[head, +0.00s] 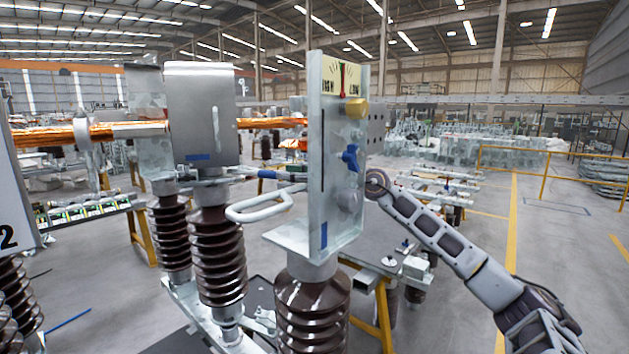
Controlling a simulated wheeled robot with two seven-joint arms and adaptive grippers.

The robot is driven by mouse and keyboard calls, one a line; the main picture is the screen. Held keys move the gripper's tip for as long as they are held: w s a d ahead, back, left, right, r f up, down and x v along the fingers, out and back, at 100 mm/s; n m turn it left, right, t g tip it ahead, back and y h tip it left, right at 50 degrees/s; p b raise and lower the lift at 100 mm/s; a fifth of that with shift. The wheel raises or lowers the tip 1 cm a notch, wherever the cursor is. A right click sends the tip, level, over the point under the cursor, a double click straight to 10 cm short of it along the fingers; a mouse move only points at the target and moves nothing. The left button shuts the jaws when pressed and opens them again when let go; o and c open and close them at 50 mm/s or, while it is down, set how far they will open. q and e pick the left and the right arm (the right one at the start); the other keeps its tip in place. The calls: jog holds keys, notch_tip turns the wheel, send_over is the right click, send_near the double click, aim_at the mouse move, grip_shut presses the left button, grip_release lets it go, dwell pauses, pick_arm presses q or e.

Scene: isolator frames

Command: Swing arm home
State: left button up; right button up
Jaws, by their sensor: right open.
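The isolator has ribbed brown insulators (217,245) under a grey metal box (200,112) at left, and another insulator (312,312) under a pale upright plate (340,170) at centre. A thin pale arm with blue sections (268,174) spans the gap between them. A white loop handle (262,207) sticks out leftward just below it. Whether the arm's end is seated at the plate is hard to tell. My right gripper (376,184) is open, at the plate's right edge beside a grey round knob (350,198). Its fingers are hard to make out; contact is unclear. My left gripper is out of view.
The plate carries a HIGH/LOW dial (342,78) with a red needle near the middle, a yellow knob (356,108) and a blue knob (350,157). A workbench on yellow legs (383,315) stands behind. Free floor (545,240) lies at right, with a yellow railing (545,170) beyond.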

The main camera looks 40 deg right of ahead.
jog(key=v, duration=0.6)
jog(key=shift+s, duration=0.3)
dwell(0.6)
jog(key=shift+d, duration=0.15)
